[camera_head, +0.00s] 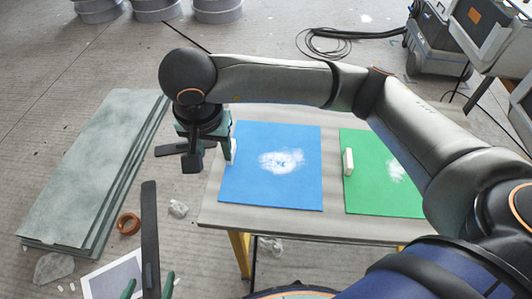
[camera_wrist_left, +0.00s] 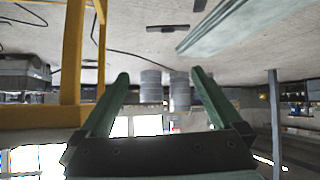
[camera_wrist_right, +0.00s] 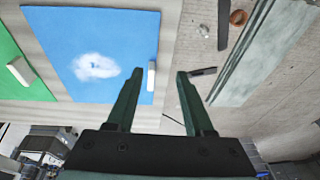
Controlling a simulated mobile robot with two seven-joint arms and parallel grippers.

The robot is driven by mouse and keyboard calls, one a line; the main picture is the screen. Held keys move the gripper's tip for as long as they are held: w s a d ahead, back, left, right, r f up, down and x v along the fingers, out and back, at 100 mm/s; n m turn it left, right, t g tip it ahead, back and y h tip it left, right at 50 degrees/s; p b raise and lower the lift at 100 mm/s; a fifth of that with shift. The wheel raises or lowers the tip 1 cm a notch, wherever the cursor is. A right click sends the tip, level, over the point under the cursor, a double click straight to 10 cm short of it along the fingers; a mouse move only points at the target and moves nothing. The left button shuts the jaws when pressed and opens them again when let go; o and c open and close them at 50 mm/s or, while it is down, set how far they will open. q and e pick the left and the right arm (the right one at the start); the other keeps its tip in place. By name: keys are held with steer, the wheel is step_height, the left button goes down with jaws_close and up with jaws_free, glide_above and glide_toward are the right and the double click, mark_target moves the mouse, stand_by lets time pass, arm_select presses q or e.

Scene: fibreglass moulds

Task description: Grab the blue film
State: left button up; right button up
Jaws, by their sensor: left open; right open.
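The blue film (camera_head: 300,190) lies flat on the left part of the table, with a white powdery patch in its middle. A small white block sits at its left edge; the film and block (camera_wrist_right: 151,76) also show in the right wrist view. My right gripper (camera_head: 211,158) is open beside the film's left edge, pointing down. In the right wrist view its fingertips (camera_wrist_right: 160,73) appear on either side of the block, apart from each other; contact cannot be told. My left gripper (camera_head: 149,280) is open and empty at the lower left, away from the film; its fingers show in the left wrist view (camera_wrist_left: 160,75).
A green sheet (camera_head: 400,200) with another white block (camera_head: 348,162) lies right of the film on the table (camera_head: 280,222). Stacked grey-green panels (camera_head: 90,170) lie on the floor at left, near a brown ring (camera_head: 129,223). My right arm spans above the table's far side.

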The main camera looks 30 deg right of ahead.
steer(key=shift+t+h, duration=0.6)
steer(key=shift+h, duration=0.2)
steer(key=w+d+f, duration=0.2)
steer(key=w+d+f+b, duration=0.1)
steer(key=w+d+f, duration=0.1)
steer(key=shift+w+d+f, duration=0.2)
steer(key=shift+w, duration=0.1)
steer(key=x, duration=0.2)
steer(key=b+x, duration=0.1)
steer(key=x, duration=0.1)
steer(key=shift+w+a+f, duration=0.1)
steer(key=shift+a+f, duration=0.05)
steer(key=shift+f, duration=0.2)
steer(key=shift+w+f, duration=0.25)
steer(key=shift+f, duration=0.15)
arm_select(q)
steer(key=w+r+m+t+h, duration=0.1)
steer(key=w+r+t, duration=0.4)
steer(key=r, duration=0.6)
steer(key=shift+w, duration=0.6)
arm_select(e)
steer(key=shift+c, duration=0.4)
jaws_close()
